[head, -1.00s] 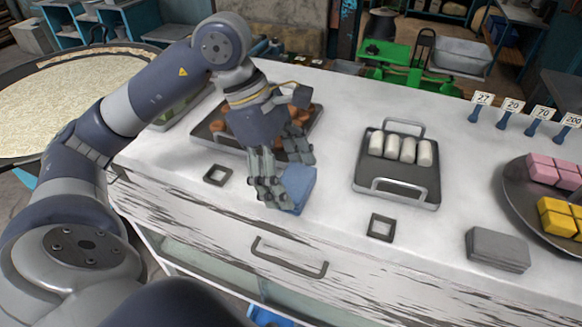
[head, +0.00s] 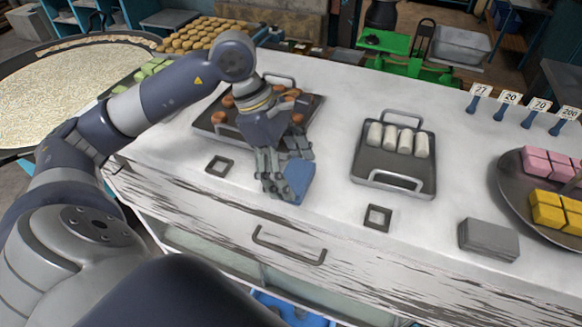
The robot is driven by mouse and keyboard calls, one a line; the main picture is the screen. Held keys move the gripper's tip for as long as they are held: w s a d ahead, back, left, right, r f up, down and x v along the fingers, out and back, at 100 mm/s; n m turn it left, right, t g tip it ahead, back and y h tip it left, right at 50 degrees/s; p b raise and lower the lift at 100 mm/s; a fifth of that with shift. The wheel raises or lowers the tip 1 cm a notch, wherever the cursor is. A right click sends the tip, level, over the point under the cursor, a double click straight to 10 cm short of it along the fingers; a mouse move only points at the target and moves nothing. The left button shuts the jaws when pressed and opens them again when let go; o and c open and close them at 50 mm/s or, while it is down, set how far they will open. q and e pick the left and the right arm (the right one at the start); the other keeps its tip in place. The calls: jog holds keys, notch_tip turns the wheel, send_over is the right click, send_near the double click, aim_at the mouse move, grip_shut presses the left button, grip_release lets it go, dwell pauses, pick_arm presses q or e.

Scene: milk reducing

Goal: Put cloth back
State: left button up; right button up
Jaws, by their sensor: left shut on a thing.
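A folded blue cloth (head: 299,179) is at the front part of the white counter, left of the middle. My left gripper (head: 284,183) is shut on the cloth, with its fingers over the cloth's left side. The fingers hide part of the cloth. I cannot tell whether the cloth rests on the counter or is just above it. My right gripper is not in view.
On the counter (head: 330,105), a tray of brown pieces (head: 206,123) lies behind my left gripper. A tray of white rolls (head: 396,183) is to the right. Two small square frames, a grey block (head: 488,240), a round plate (head: 515,190) and price tags also stand there.

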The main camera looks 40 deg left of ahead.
pick_arm(q)
jog(key=o, duration=1.3)
jog(key=b+v, duration=0.2)
jog(key=v, duration=1)
